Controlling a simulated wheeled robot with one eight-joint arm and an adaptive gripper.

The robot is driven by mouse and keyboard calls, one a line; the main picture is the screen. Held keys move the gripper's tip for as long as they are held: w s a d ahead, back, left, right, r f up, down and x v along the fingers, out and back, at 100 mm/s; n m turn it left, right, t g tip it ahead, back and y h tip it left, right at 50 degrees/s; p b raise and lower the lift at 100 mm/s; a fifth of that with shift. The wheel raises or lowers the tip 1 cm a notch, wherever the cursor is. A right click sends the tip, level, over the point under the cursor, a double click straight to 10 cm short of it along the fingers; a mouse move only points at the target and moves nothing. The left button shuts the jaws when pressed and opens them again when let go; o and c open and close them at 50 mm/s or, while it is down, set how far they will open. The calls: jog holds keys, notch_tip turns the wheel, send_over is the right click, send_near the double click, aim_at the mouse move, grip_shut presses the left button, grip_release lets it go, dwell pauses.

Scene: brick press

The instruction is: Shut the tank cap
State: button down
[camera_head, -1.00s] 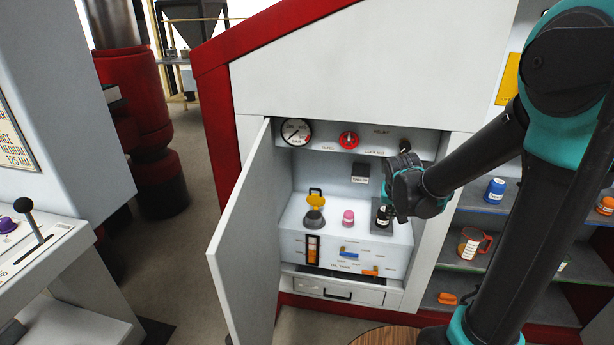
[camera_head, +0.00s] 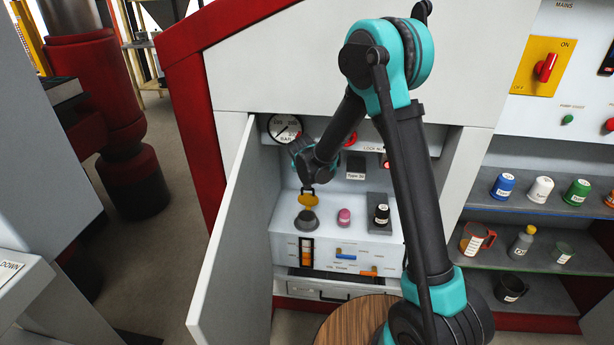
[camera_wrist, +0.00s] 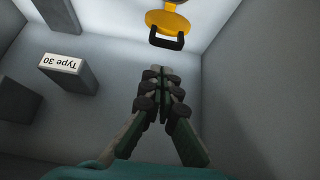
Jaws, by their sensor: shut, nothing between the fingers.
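The tank cap (camera_head: 308,200) is a yellow disc with a black handle. It stands raised and open behind the dark round filler neck (camera_head: 306,219) on top of the white tank (camera_head: 330,236). My gripper (camera_wrist: 157,80) is shut and empty inside the cabinet. In the head view the arm's end is just above and behind the cap, and the fingers are hard to make out. In the wrist view the cap (camera_wrist: 168,24) and its black handle (camera_wrist: 167,42) lie a little beyond the fingertips, apparently not touching.
The cabinet door (camera_head: 225,235) stands open at the left. A box marked Type 30 (camera_wrist: 66,72) sits beside my gripper. Shelves of bottles and jugs (camera_head: 530,215) are at the right.

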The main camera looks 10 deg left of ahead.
jog(key=shift+x, duration=3.5)
